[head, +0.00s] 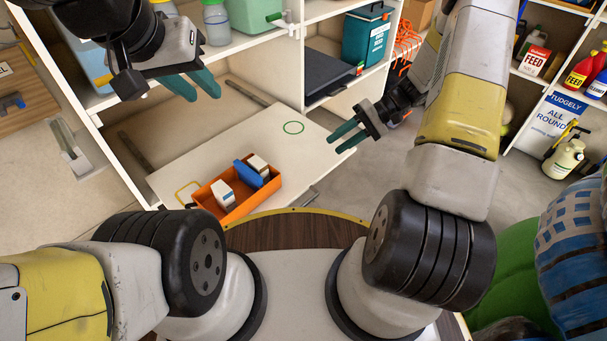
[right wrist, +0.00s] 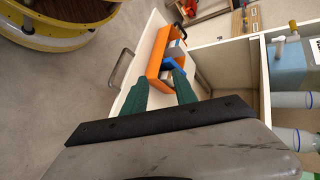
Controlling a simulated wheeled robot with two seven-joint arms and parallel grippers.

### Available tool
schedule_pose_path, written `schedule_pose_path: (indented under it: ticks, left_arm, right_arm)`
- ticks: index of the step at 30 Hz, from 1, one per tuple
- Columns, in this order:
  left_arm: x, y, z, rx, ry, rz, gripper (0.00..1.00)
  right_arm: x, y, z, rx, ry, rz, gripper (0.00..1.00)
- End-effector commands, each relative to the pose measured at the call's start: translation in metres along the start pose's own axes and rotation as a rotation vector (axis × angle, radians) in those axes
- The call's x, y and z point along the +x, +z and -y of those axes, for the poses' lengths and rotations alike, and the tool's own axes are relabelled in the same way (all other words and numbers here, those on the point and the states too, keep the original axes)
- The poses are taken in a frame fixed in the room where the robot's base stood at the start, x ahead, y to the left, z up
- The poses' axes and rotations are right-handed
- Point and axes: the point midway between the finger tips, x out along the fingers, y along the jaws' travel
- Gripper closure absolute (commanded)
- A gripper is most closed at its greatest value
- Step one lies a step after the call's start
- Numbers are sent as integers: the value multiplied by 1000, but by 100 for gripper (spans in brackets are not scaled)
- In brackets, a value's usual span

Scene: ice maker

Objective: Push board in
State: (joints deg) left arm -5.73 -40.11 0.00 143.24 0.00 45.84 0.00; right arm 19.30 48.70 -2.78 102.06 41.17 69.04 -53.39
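The white pull-out board (head: 240,148), marked with a green ring, extends out of the low shelf bay. It also shows in the right wrist view (right wrist: 150,35), with a metal handle (right wrist: 122,68) along its edge. An orange tray (head: 237,207) holding white and blue items sits on the board's near left part. My left gripper (head: 205,95) is open and empty, above the board's far left side near the upper shelf. My right gripper (head: 333,146) is open and empty, near the board's right end. In the right wrist view its fingers are apart, with the tray beyond them.
The shelf unit (head: 301,60) holds a green container (head: 252,14), jars and a teal box (head: 366,36). Another shelf with bottles and a blue sign (head: 556,118) stands at the right. Bare floor (head: 390,170) shows to the right of the board.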

Motion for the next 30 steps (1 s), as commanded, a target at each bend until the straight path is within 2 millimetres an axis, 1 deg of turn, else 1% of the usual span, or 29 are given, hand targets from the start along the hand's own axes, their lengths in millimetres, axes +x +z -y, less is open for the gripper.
schedule_pose_path:
  ticks: [1,4,6,8,9,12,15,18,21,26,30]
  left_arm:
    - [0,0,0,0,0,0,71]
    - [0,0,0,0,0,0,71]
    - [0,0,0,0,0,0,71]
    - [0,0,0,0,0,0,71]
    - [0,0,0,0,0,0,71]
    - [0,0,0,0,0,0,71]
    - [0,0,0,0,0,0,71]
    - [0,0,0,0,0,0,71]
    - [0,0,0,0,0,0,71]
    - [0,0,0,0,0,0,71]
    - [0,0,0,0,0,0,71]
  right_arm:
    - [14,-3,-22,18,-52,0,66]
    - [41,-9,-59,31,-152,-16,66]
    - [61,-10,-84,40,-220,-34,66]
    - [78,-10,-105,45,-277,-55,66]
    - [90,-9,-118,49,-312,-70,66]
    - [117,-5,-145,56,-387,-111,66]
    - [137,-1,-163,60,-440,-146,66]
    - [150,2,-174,62,-471,-170,66]
    - [157,3,-177,61,-484,-181,66]
    - [173,0,-168,60,-485,-179,66]
    - [194,-4,-158,60,-485,-177,66]
